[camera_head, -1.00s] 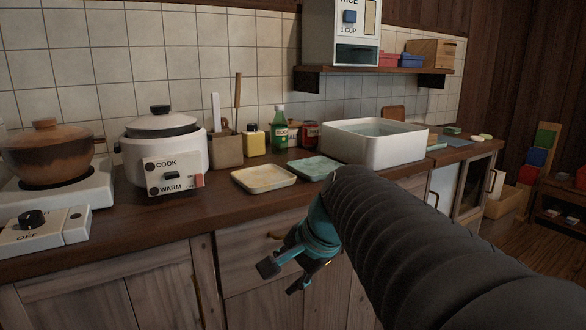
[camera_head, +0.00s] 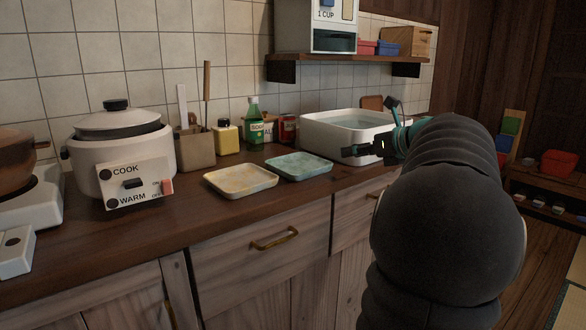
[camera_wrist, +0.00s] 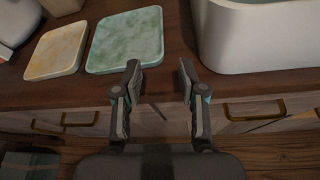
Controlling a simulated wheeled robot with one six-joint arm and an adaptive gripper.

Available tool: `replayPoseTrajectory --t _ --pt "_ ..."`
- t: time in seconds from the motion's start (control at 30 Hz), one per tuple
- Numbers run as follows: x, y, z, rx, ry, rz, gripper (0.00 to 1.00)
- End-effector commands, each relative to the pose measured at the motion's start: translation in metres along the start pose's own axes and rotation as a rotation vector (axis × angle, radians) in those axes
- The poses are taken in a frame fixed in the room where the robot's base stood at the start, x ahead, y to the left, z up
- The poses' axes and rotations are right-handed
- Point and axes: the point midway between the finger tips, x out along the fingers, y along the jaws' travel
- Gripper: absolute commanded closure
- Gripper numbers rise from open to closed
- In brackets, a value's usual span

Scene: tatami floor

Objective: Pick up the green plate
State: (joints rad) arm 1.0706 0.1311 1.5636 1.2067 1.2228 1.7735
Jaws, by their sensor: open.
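The green plate (camera_head: 299,166) is a square, mottled pale-green dish lying flat on the wooden counter, between a yellowish plate and the white basin. In the wrist view the green plate (camera_wrist: 126,40) is at the upper left, ahead and to the left of my gripper. My gripper (camera_wrist: 156,70) is open and empty, with its fingers apart near the counter's front edge. In the head view my gripper (camera_head: 366,128) is raised in front of the basin, to the right of the plate, and the two do not touch.
The yellowish plate (camera_head: 240,180) lies just left of the green one. The white basin (camera_head: 330,130) stands to the right. A rice cooker (camera_head: 118,150), utensil holder (camera_head: 195,149) and green bottle (camera_head: 254,122) stand left and behind. The counter in front of the plates is clear.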

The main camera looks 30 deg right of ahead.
Motion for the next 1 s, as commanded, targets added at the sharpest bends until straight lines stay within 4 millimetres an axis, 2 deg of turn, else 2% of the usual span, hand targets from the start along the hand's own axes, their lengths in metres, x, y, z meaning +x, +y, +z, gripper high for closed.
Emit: replayPoseTrajectory --t 0.1,0.23,0.63,0.9,1.0 --pt "0.025 0.001 -0.001 -0.002 0.002 0.004 0.59" --pt "0.046 0.001 -0.001 -0.003 0.003 0.004 0.59" --pt "0.073 0.002 -0.001 -0.005 0.003 0.002 0.59" --pt "0.109 0.002 -0.001 -0.006 0.003 0.004 0.59" --pt "0.115 0.002 0.0 -0.006 0.003 0.002 0.59"
